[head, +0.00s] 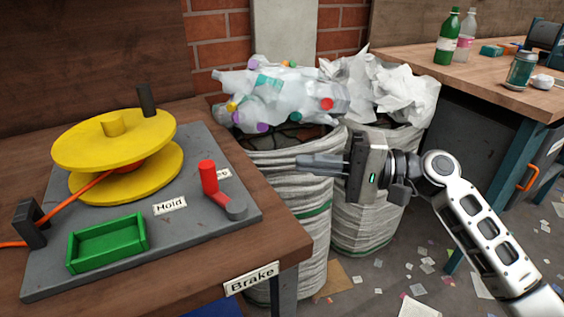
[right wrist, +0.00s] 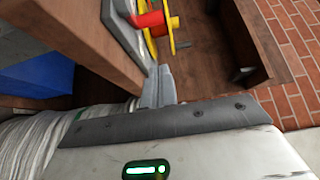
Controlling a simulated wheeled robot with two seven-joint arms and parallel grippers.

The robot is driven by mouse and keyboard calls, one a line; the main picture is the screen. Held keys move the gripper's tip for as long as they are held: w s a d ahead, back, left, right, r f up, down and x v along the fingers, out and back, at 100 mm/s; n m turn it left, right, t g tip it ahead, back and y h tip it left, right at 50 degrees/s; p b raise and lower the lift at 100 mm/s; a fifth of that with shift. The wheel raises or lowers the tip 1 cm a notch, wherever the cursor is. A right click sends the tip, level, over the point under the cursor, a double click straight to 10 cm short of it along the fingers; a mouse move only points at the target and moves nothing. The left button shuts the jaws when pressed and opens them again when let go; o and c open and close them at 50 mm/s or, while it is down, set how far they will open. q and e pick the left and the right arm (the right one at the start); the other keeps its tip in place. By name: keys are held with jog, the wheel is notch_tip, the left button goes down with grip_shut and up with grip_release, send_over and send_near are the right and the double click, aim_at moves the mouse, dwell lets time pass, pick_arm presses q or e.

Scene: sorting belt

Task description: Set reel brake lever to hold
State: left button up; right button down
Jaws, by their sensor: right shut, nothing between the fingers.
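The yellow reel (head: 115,140) shows at the back left of the plate. My right gripper (head: 300,161) is shut and empty, to the right of the lever and apart from it. In the right wrist view, its fingers (right wrist: 157,85) point toward a red part and the yellow reel (right wrist: 177,22). My left gripper is out of view.
A green tray (head: 108,243) and an orange cable (head: 80,190) are on the plate's left. Filled sacks (head: 290,175) stand right of the table, below my gripper. A Brake sign (head: 251,278) is on the table's front corner. A workbench (head: 480,75) stands far right.

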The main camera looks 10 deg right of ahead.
jog(key=x, duration=0.8)
jog(key=shift+w+a, duration=0.1)
jog(key=shift+a, duration=0.3)
jog(key=shift+s+a, duration=0.3)
jog(key=shift+a, duration=0.25)
jog(key=shift+s+a, duration=0.3)
jog(key=shift+a, duration=0.3)
jog(key=shift+s+a, duration=0.2)
jog(key=shift+a, duration=0.1)
jog(key=shift+s+a, duration=0.1)
jog(key=shift+a, duration=0.2)
